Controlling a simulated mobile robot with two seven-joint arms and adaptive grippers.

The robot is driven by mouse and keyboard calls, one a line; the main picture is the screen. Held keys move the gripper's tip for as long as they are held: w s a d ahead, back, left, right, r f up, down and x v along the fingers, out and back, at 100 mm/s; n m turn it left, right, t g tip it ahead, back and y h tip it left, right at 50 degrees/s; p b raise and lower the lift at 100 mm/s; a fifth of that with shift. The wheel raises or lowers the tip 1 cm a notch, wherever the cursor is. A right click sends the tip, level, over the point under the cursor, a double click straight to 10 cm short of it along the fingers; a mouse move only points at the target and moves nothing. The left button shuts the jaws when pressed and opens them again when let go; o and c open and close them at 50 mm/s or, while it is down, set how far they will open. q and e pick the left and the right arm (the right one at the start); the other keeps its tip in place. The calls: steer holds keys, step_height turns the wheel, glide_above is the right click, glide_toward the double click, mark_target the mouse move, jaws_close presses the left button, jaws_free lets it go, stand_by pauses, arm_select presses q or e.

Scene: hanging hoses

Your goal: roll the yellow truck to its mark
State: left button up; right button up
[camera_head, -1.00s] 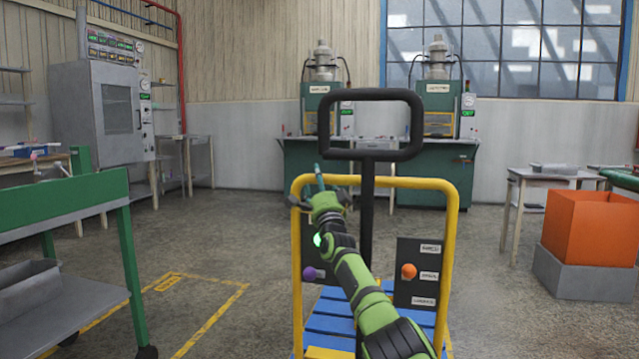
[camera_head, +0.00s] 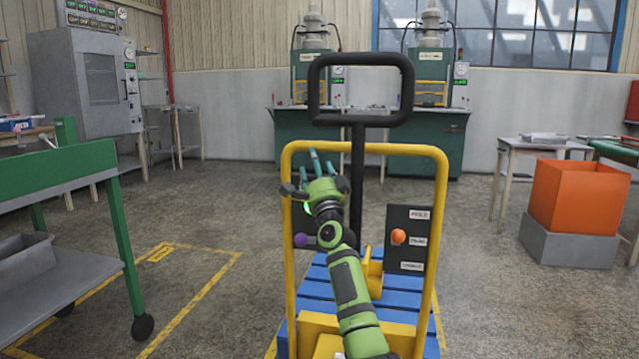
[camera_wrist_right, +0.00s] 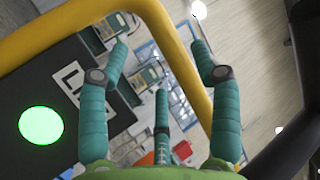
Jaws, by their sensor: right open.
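The yellow truck has a blue slatted deck (camera_head: 400,310), a yellow tube frame (camera_head: 437,230) and a black loop handle (camera_head: 312,90) on a post. A yellow-outlined floor mark (camera_head: 200,298) with a small label lies left of it. My right gripper (camera_head: 322,162) is open, with teal fingers spread, just below the frame's top bar. In the right wrist view the yellow tube (camera_wrist_right: 187,70) runs across behind the spread fingers (camera_wrist_right: 160,75); I cannot tell whether they touch it. A dark panel with a green light (camera_wrist_right: 41,126) is at left there. My left gripper is not in view.
A green cart (camera_head: 85,180) stands at left, beyond the floor mark. An orange bin (camera_head: 578,195) on a grey base and a small table (camera_head: 540,150) stand at right. Green machine benches (camera_head: 430,135) stand at the back. The floor between is open.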

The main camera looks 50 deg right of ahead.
steer(key=v, duration=0.5)
steer(key=shift+s+a+f, duration=0.1)
steer(key=shift+a+f, duration=0.05)
stand_by(0.4)
